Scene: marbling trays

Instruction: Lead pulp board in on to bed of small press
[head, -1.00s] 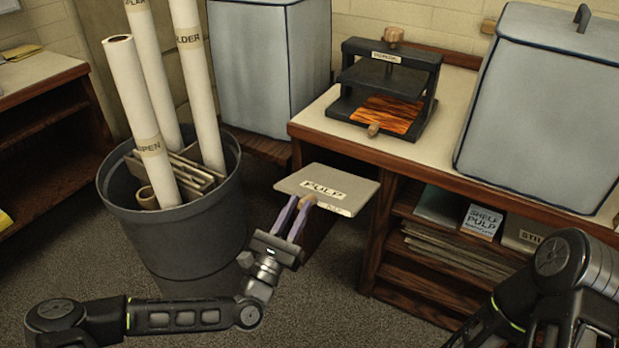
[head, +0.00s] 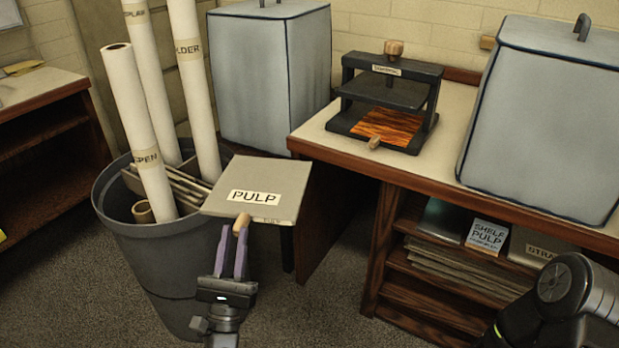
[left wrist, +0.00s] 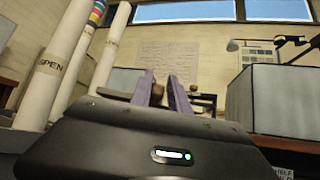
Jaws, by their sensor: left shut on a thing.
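The grey pulp board (head: 256,180), labelled PULP, is held up level in front of the bench, near the bin's right rim. My left gripper (head: 239,228) is shut on the wooden knob at the board's near edge. In the left wrist view the purple fingers (left wrist: 167,92) show, but the board is hard to make out. The small press (head: 388,97) stands on the bench with a black frame, a raised plate and a wooden knob on top. Its bed (head: 395,126) shows an orange marbled surface. My right arm shows at the lower right, its gripper out of frame.
A grey bin (head: 165,255) with tall paper rolls (head: 137,120) stands left of the board. A covered grey box (head: 545,115) sits on the bench right of the press. Another covered box (head: 268,75) stands behind the board. The bench top (head: 325,133) before the press is clear.

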